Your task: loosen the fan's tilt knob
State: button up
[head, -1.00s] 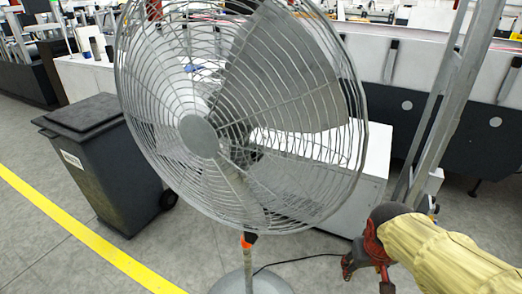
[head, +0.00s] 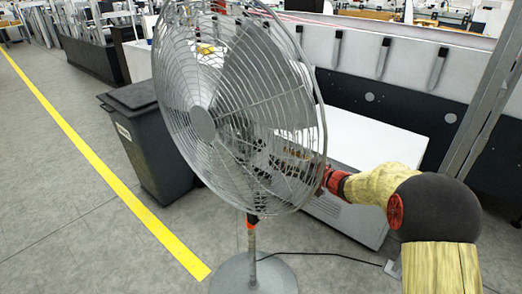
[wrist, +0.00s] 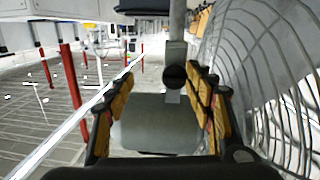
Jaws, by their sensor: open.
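The grey pedestal fan (head: 250,110) stands in the middle of the head view, its round wire cage facing left. In the wrist view a dark round knob (wrist: 175,77) sits on a grey bracket (wrist: 177,45), between and beyond my fingertips, nearer the right finger. I cannot tell whether a finger touches it. My gripper (wrist: 160,84) is open, with yellow-brown pads on both sides and nothing held. In the head view my gripper is behind the right part of the cage, partly hidden by the wires. The knob cannot be made out there.
The fan's cage (wrist: 265,75) is close along the right of my gripper. A pale rounded body (wrist: 155,132) lies below the knob in the wrist view. A white cabinet (head: 375,150) stands behind the fan, a dark bin (head: 150,140) to its left. A cable crosses the floor.

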jog(key=shift+g+y, duration=0.3)
jog(key=shift+y, duration=0.4)
jog(key=shift+w+a+r+b, duration=0.25)
jog(key=shift+w+a, duration=0.3)
jog(key=shift+a, duration=0.75)
jog(key=shift+w+a+r+b, duration=0.1)
jog(key=shift+w+a+r, duration=0.35)
jog(key=shift+a, duration=0.85)
jog(key=shift+w+a+r+b, duration=0.2)
jog(key=shift+w+a, duration=0.45)
jog(key=shift+a, duration=0.65)
jog(key=shift+c, duration=0.2)
jog(key=shift+f, duration=0.1)
jog(key=c, duration=1.1)
